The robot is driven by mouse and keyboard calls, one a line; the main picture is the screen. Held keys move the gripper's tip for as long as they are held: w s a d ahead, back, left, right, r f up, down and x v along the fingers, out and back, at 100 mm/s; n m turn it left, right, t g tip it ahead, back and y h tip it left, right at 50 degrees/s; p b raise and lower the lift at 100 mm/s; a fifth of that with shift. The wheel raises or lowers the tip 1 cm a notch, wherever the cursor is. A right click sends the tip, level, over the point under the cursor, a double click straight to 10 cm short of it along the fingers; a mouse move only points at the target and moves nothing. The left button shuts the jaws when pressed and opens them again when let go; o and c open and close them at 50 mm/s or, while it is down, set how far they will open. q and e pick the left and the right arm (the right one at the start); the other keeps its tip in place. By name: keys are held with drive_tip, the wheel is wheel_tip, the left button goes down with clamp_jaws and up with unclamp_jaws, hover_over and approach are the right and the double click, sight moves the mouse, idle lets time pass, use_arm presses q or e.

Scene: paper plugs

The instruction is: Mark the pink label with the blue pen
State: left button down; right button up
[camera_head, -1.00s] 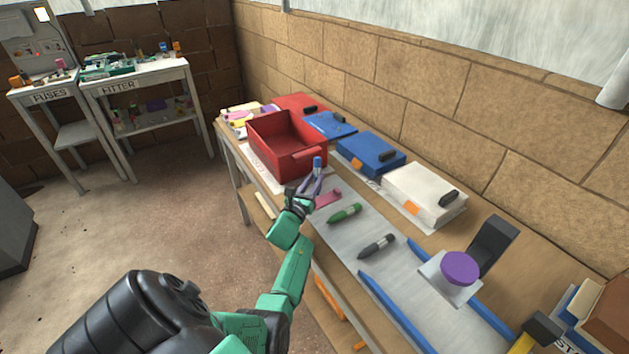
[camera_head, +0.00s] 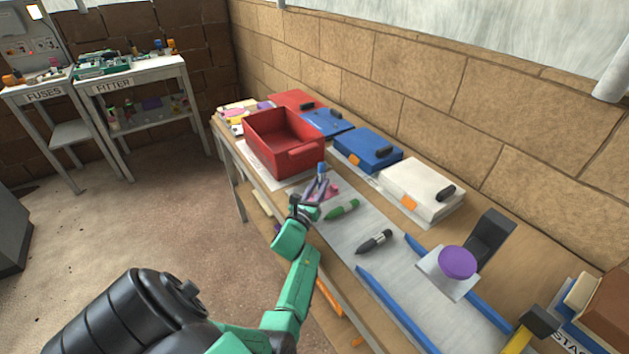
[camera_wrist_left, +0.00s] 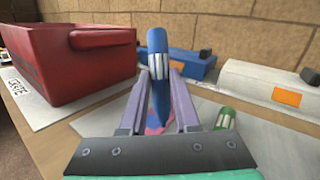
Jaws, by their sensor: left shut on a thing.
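My left gripper (camera_head: 315,188) is shut on the blue pen (camera_head: 321,169), which stands roughly upright between the fingers. In the left wrist view the blue pen (camera_wrist_left: 158,65) has a white band and its lower end points down between the fingertips (camera_wrist_left: 159,105). The pink label (camera_head: 331,190) lies on the grey mat under and behind the gripper, partly hidden by it. In the wrist view, a bit of pink label (camera_wrist_left: 153,126) shows below the pen. I cannot tell whether the pen tip touches the label. My right gripper is not in view.
A red crate (camera_head: 262,145) stands just beyond the gripper. Blue and white boxes line the wall side.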

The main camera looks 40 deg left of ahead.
use_arm(q)
drive_tip(key=shift+f+b, duration=0.15)
drive_tip(key=shift+b, duration=0.3)
drive_tip(key=a+b, duration=0.1)
drive_tip(key=w+a+b, duration=0.1)
drive_tip(key=a, duration=0.1)
drive_tip(key=shift+f, duration=0.1)
drive_tip(key=shift+w+a+b, duration=0.1)
drive_tip(key=shift+a+b, duration=0.25)
drive_tip(key=shift+a, duration=0.1)
drive_tip(key=shift+r, duration=0.2)
drive_tip(key=shift+r, duration=0.1)
wheel_tip(320, 180, up, 6)
drive_tip(key=p, duration=0.4)
drive_tip(key=shift+r+p, duration=1)
drive_tip(key=shift+r, duration=0.45)
